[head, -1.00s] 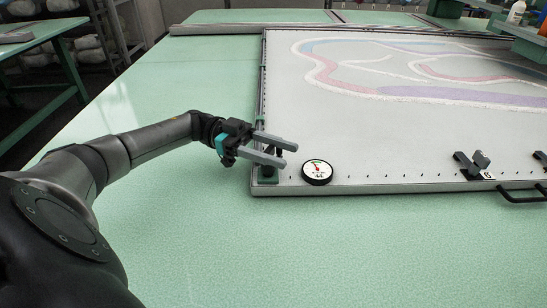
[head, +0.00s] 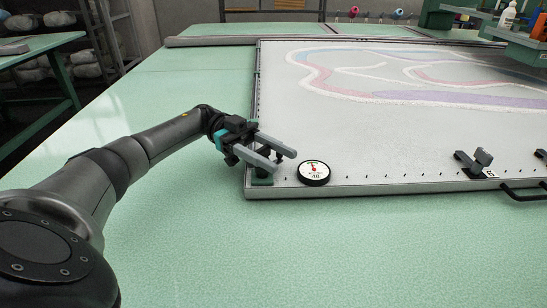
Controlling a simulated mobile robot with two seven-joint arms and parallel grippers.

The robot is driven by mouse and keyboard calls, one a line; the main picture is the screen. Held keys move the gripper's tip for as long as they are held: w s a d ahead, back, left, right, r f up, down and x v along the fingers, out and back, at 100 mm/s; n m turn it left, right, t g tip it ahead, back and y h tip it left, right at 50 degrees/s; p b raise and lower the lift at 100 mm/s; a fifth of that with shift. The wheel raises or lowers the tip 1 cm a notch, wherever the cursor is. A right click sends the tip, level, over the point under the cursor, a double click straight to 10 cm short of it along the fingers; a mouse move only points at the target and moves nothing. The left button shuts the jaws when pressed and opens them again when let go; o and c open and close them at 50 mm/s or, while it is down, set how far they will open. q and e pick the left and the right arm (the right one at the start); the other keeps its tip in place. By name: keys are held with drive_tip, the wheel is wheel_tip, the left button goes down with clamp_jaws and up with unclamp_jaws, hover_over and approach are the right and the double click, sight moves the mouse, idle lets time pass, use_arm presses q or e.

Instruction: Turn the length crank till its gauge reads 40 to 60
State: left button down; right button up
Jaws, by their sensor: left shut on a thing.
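The length crank stands on a green base (head: 262,181) at the near left corner of the framed white panel (head: 390,150). Most of the crank is hidden by my left gripper (head: 284,159). That gripper reaches in from the left with its two grey fingers over the crank and is shut on the crank's handle, of which only dark bits show between the fingers. The round black-rimmed gauge (head: 314,173) sits just right of the crank on the panel's near edge. Its white face has a red needle and a green mark near the top; the reading is too small to tell. My right gripper is not in view.
A black clamp (head: 474,163) and a black bar handle (head: 522,191) are on the panel's near edge at right. A grey rail (head: 210,41) lies behind the panel. The green table is clear in front and at left.

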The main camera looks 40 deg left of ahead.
use_arm(q)
drive_tip(key=shift+d+f, duration=0.1)
drive_tip(key=shift+f, duration=0.1)
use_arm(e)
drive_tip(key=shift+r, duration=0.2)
use_arm(q)
drive_tip(key=shift+c, duration=1.4)
unclamp_jaws()
drive_tip(key=shift+r, duration=0.1)
drive_tip(key=shift+r, duration=0.15)
drive_tip(key=shift+r, duration=0.15)
wheel_tip(320, 180, up, 20)
drive_tip(key=p, duration=0.7)
drive_tip(key=shift+f+p, duration=0.25)
drive_tip(key=shift+p, duration=0.05)
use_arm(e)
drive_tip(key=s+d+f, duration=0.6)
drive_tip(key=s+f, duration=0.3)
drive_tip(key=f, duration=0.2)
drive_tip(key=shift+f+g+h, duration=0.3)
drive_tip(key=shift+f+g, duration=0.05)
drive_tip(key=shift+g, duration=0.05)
